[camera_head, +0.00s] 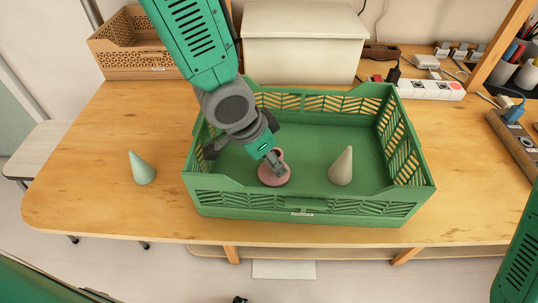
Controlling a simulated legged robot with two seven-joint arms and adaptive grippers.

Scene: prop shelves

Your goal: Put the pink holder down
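The pink holder (268,180), a round saucer-like base with a raised part, is inside the green crate (305,208), left of a pale cone. My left gripper (276,163) reaches down into the crate from above. Its fingertips are at the raised part of the holder and look closed on it. The holder looks level and at or very near the crate floor; I cannot tell whether it touches. The gripper hides part of the holder. My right gripper is not in view; only a green part of my own shows at the right edge.
A grey-white cone (341,167) stands in the crate right of the holder. A greenish cone (142,169) stands on the wooden table (110,205) left of the crate. A white box (303,45), wooden box (130,62) and power strip (430,90) line the back. The crate's back right is clear.

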